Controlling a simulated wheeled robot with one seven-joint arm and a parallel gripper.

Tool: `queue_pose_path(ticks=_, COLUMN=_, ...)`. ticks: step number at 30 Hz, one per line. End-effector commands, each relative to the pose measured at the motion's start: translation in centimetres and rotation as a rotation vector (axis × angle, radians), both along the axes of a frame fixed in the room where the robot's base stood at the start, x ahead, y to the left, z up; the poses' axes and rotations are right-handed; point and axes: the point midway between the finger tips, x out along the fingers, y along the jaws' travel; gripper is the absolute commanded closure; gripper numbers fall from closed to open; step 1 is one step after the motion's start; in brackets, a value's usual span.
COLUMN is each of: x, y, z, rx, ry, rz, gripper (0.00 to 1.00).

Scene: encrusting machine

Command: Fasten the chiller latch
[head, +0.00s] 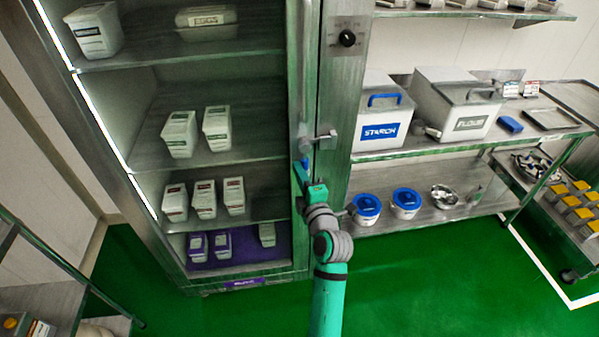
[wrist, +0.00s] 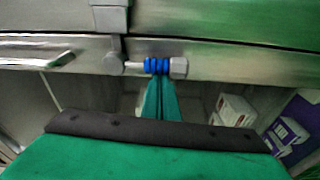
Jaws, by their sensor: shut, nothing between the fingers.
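The chiller (head: 290,262) is a tall metal cabinet on the left in the head view. Its latch has a short lever hanging down from a pivot (wrist: 113,62), with a blue ribbed grip (wrist: 158,66) and a grey end nut (wrist: 179,68). The blue grip also shows in the head view (head: 304,164). A grey catch block (wrist: 109,16) sits on the post beside the pivot; the lever is not across it. My gripper (wrist: 158,88) is shut and empty, its green fingertips at the blue grip. I cannot tell whether they touch it.
White containers (head: 181,134) fill the chiller's shelves. To the right, a shelf holds the starch bin (head: 383,120) and flour bin, with blue-lidded pots (head: 366,208) below. A cart with yellow-topped items (head: 580,187) stands at far right. Green floor is clear in front.

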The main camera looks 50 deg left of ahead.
Motion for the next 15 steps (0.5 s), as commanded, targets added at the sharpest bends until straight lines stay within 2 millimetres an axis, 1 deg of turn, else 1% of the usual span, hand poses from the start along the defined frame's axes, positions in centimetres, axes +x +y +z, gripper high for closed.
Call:
queue_pose_path(ticks=4, x=-0.4, y=0.5, z=0.0, rx=-0.001, ry=-0.001, rz=-0.002, gripper=1.0)
queue_pose_path(ticks=10, x=-2.3, y=2.9, z=0.0, rx=-0.001, ry=-0.002, rz=0.007, gripper=1.0)
queue_pose_path(ticks=11, x=-2.6, y=3.1, z=0.0, rx=0.0, ry=-0.001, rz=0.006, gripper=1.0)
queue_pose_path(ticks=12, x=-2.8, y=2.0, z=-0.1, rx=0.001, ry=0.003, rz=0.003, gripper=1.0)
queue_pose_path(ticks=15, x=-3.6, y=0.4, z=-0.1, rx=0.001, ry=0.003, rz=0.003, gripper=1.0)
